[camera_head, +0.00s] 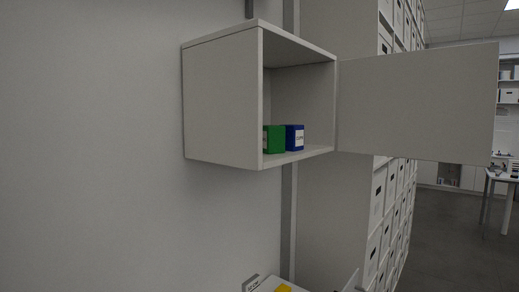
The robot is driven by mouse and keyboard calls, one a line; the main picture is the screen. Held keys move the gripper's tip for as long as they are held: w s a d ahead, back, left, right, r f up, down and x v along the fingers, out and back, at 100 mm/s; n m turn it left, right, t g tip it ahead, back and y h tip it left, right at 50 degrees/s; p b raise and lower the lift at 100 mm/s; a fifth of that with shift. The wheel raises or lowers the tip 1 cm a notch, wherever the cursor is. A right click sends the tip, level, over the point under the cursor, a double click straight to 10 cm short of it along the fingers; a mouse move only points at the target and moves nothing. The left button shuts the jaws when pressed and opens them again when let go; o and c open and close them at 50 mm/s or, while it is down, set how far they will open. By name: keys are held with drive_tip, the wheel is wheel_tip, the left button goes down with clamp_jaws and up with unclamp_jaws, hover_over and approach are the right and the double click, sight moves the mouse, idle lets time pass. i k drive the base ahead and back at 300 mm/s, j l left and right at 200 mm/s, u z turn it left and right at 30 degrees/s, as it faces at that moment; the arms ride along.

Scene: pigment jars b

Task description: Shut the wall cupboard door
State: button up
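The white wall cupboard (222,104) hangs on the wall in the middle of the head view, its front facing right. Its door (418,102) stands wide open, hinged on the cupboard's right edge and reaching far to the right. Inside on the cupboard floor stand a green box (275,139) and a blue box (294,138) side by side. My gripper is not in this view.
Tall white shelving with file boxes (376,197) stands behind the cupboard and door. At the bottom a yellow thing (283,288) shows only in part. A white table (504,176) stands far right; grey floor (450,240) lies open before it.

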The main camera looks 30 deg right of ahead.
sight(439, 105)
drive_tip(key=l+u, duration=0.25)
drive_tip(key=u, duration=0.2)
drive_tip(key=l+u, duration=0.25)
drive_tip(key=u, duration=0.2)
drive_tip(key=k+l+u, duration=0.1)
drive_tip(key=l, duration=0.35)
drive_tip(key=k+l+u, duration=0.15)
drive_tip(key=l, duration=0.35)
drive_tip(key=k+l+u, duration=0.1)
drive_tip(key=l, duration=0.3)
drive_tip(key=k+l+u, duration=0.15)
drive_tip(key=l, duration=0.3)
drive_tip(key=k+l+u, duration=0.1)
drive_tip(key=k+l, duration=0.2)
drive_tip(key=k+l+u, duration=0.15)
drive_tip(key=l, duration=0.35)
drive_tip(key=k+l, duration=0.45)
drive_tip(key=l, duration=0.3)
drive_tip(key=k+l, duration=0.25)
drive_tip(key=l, duration=0.1)
